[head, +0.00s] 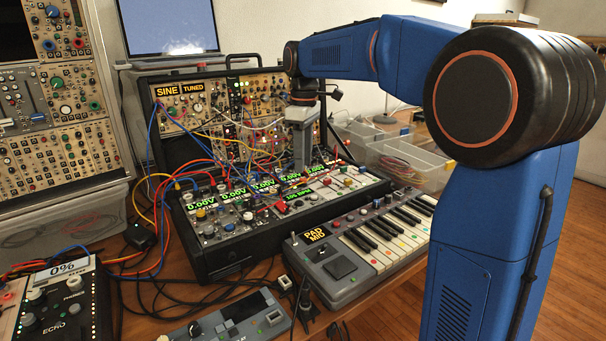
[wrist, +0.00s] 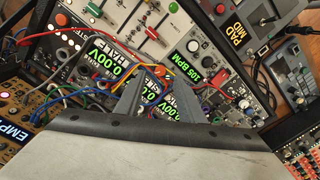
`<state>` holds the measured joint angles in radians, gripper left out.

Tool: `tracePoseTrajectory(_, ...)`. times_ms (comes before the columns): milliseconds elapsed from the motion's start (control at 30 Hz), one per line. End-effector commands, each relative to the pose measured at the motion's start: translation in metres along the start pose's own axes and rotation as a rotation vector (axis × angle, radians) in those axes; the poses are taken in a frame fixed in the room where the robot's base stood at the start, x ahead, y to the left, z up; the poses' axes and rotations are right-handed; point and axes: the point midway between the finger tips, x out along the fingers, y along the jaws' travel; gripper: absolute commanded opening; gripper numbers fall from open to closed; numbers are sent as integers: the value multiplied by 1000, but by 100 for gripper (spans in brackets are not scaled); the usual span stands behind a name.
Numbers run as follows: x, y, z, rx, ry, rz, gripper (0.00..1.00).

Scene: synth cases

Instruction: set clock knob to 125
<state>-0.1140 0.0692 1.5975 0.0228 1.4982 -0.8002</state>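The clock module's green display reads 105 BPM in the wrist view (wrist: 205,68), right of my gripper's fingers. The display (head: 298,195) also shows small in the head view, on the modular synth case. A pale round knob (wrist: 193,46) sits beside the display in the wrist view; I cannot tell for sure that it is the clock knob. My gripper (head: 303,165) points down over the case's lower panel. In the wrist view my gripper (wrist: 157,90) has its two grey fingers apart, with panel and cables visible between them and nothing held.
Patch cables (head: 235,150) cross the case around my gripper. A small keyboard (head: 350,250) stands in front of the case, and clear plastic bins (head: 410,165) stand to the right. An echo unit (head: 50,310) lies at the front left.

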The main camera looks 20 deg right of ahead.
Motion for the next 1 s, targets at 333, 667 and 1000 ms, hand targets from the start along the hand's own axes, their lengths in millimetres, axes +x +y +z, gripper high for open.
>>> tracePoseTrajectory(333,42,0,0,0,-1,-1,35)
tracePoseTrajectory(667,47,0,0,0,0,0,35)
tracePoseTrajectory(1000,47,0,0,0,0,0,0)
